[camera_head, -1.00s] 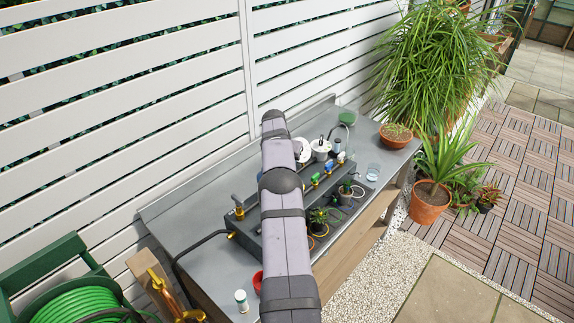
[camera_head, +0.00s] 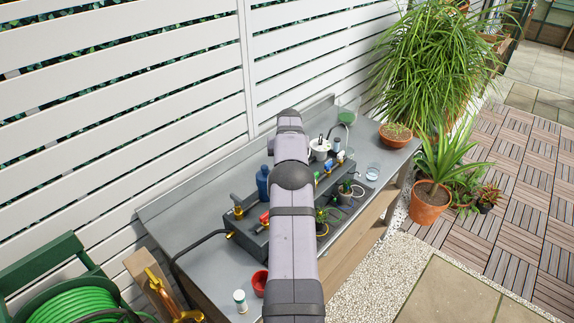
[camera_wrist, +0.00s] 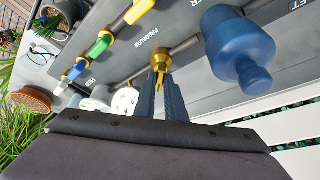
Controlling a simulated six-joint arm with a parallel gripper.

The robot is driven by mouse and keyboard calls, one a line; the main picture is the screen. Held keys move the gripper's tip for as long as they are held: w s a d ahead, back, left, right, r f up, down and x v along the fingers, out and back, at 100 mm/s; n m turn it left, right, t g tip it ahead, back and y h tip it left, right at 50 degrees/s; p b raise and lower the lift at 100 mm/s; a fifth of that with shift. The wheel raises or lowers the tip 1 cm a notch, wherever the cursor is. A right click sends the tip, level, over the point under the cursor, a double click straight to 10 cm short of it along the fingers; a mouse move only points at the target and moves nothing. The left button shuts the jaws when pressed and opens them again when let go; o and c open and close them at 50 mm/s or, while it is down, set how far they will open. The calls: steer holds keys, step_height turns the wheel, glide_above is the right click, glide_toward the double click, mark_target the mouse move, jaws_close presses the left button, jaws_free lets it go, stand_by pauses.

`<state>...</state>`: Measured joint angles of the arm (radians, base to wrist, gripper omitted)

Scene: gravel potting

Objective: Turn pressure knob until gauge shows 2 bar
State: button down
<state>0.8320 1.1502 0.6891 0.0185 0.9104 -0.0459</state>
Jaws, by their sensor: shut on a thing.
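The brass pressure knob (camera_wrist: 161,60) sits on the grey panel by the "PRESSURE" lettering in the wrist view. My gripper (camera_wrist: 161,85) is shut on the knob's narrow brass stem, with a finger on each side. The gauge (camera_wrist: 125,100) is a white dial with a red mark, left of my fingers and partly hidden by my gripper. Its reading is too small to make out. In the head view my arm hides the knob, the gauge and my fingertips.
A blue canister (camera_wrist: 238,48) stands close to the right of the knob; it also shows in the head view (camera_head: 263,183). Yellow (camera_wrist: 138,11) and green (camera_wrist: 100,45) valve handles line the panel on the left. A red cup (camera_head: 260,281) stands on the bench's near end.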

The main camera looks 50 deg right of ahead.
stand_by(0.3)
steer(key=c, duration=1.8)
jaws_free()
steer(key=shift+r, duration=0.1)
steer(key=shift+b+v, duration=1.65)
steer(key=shift+v, duration=1.95)
steer(key=shift+d, duration=0.1)
